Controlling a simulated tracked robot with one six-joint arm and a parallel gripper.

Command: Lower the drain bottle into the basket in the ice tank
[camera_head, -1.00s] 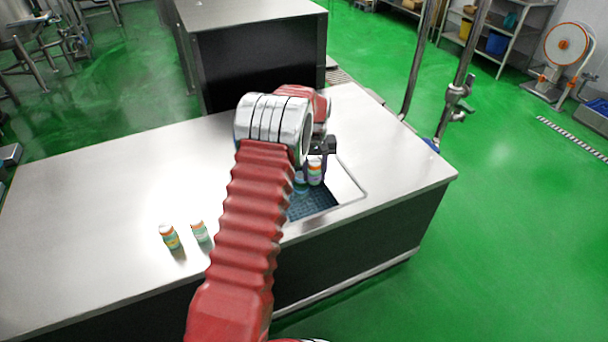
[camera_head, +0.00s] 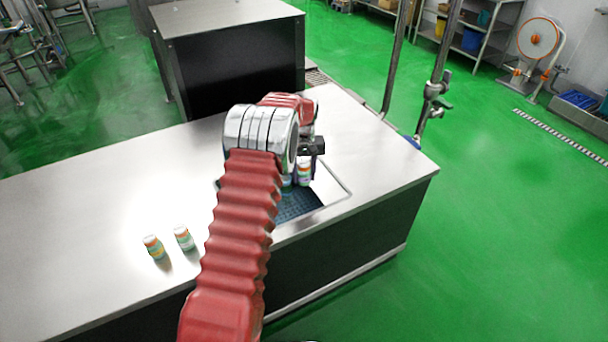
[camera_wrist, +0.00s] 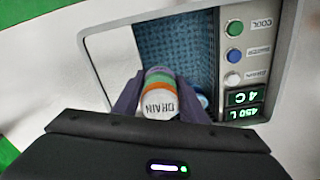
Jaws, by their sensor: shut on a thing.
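The drain bottle (camera_wrist: 160,98), with a white cap reading DRAIN and orange and green bands, is between the fingers of my gripper (camera_wrist: 158,103) in the wrist view. My gripper is shut on it. In the head view the bottle (camera_head: 304,176) hangs at the opening of the ice tank (camera_head: 338,205), partly behind my arm. The blue mesh basket (camera_wrist: 180,48) lies inside the tank below the bottle. I cannot tell how far the bottle's base is from it. Another bottle with a pale blue top (camera_wrist: 203,101) shows beside the held one, mostly hidden.
Two banded bottles, one at the left (camera_head: 154,247) and one closer to my arm (camera_head: 184,238), stand on the steel counter (camera_head: 90,215). A panel with buttons and green displays (camera_wrist: 245,97) borders the tank. Metal posts (camera_head: 432,90) rise behind the counter's right end.

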